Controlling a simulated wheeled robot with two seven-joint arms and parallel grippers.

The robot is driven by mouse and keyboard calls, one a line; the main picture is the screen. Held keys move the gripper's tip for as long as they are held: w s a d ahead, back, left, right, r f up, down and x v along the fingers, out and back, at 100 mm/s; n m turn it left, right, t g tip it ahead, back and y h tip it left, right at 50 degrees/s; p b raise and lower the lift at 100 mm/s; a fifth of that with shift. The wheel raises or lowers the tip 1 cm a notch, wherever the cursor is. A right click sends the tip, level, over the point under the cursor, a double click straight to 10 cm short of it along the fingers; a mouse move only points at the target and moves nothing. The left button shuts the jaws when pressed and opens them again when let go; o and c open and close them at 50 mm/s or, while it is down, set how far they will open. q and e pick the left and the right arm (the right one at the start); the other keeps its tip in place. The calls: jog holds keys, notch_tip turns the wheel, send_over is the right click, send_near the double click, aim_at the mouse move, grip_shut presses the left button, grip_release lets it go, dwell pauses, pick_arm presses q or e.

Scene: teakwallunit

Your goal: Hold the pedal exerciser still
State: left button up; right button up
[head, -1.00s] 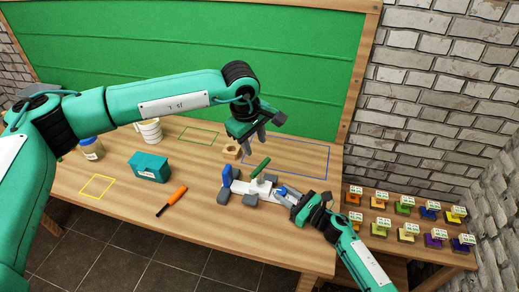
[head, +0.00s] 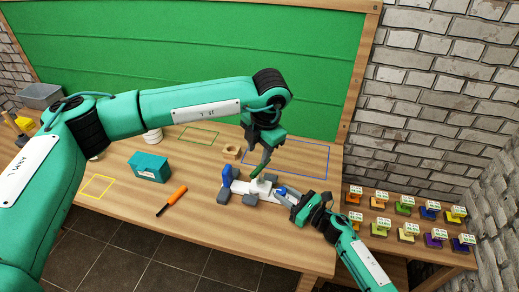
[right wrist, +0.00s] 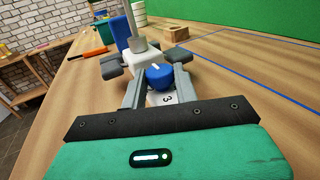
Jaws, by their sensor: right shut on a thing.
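The pedal exerciser (head: 241,187) lies on the wooden table, with a white body, grey feet, a blue upright part (head: 227,176) and a green handle (head: 257,169). In the right wrist view its blue upright part (right wrist: 121,36) stands at the far end. My right gripper (head: 283,190) is shut on the exerciser's near end, at a blue rounded part (right wrist: 159,76) marked 3 below. My left gripper (head: 264,157) points down from above at the green handle. Its fingertips overlap the handle in the picture; whether they grip it is not clear.
A teal box (head: 149,167) and an orange-handled tool (head: 171,200) lie left of the exerciser. A wooden block (head: 231,152) is behind it. Blue, green and yellow outlines mark the table. Several small coloured pieces stand on a lower shelf (head: 390,256) at right.

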aim_at(253, 174)
pick_arm(q)
jog(key=f, duration=0.4)
jog(key=a+f+n, duration=0.1)
jog(key=f, duration=0.3)
jog(key=w+a+f+n, duration=0.1)
jog(key=f, duration=0.2)
jog(key=shift+f, duration=0.4)
grip_shut()
